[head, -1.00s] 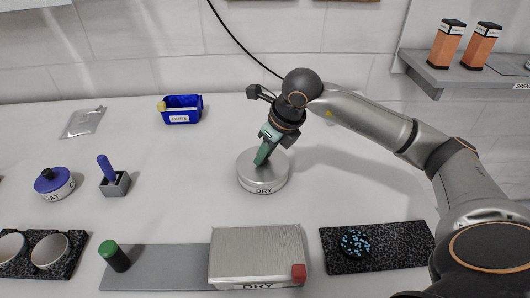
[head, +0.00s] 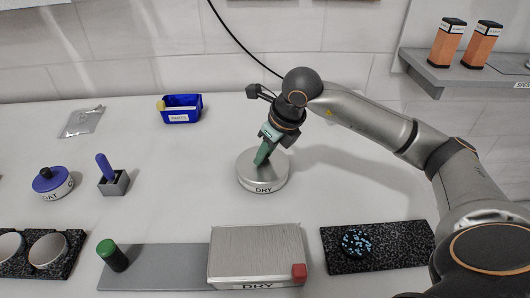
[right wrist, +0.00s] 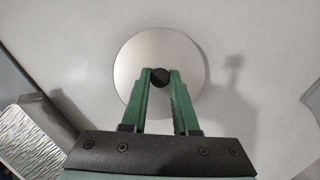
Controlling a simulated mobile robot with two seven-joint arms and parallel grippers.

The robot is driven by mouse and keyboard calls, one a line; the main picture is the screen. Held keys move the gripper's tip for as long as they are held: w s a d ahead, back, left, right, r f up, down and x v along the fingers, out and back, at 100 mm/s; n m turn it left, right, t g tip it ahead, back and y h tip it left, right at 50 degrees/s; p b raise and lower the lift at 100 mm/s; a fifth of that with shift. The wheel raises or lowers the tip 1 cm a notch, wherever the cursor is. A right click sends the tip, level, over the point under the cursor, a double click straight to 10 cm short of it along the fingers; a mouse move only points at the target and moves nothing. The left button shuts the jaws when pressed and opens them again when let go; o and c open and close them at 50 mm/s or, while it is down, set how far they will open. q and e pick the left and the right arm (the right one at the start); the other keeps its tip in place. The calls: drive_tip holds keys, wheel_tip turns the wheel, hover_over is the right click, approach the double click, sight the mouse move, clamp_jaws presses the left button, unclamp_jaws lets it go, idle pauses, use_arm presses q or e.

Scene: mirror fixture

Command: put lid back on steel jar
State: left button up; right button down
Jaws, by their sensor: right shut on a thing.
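In the right wrist view the lid (right wrist: 133,65) is a pale disc with a small dark knob (right wrist: 160,78). My right gripper (head: 262,155) comes down from above with green fingers. In the wrist view its fingertips (right wrist: 160,76) are shut on the knob. The wrist view hides the jar under the lid. My left gripper is not in view.
A brushed steel box (head: 255,250) with a red knob stands in front on a grey board. A black speckled mat (head: 400,240) lies front right. A blue bin (head: 182,108), a purple-handled tool in a holder (head: 115,186) and a blue-topped jar (head: 52,183) are left. Table right of the jar is clear.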

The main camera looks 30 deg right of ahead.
idle(0.7)
drive_tip(key=c, duration=0.6)
unclamp_jaws()
drive_tip(key=shift+o, duration=0.4)
drive_tip(key=o, duration=0.4)
drive_tip(key=shift+r+p, duration=2.4)
drive_tip(key=shift+r, duration=1.15)
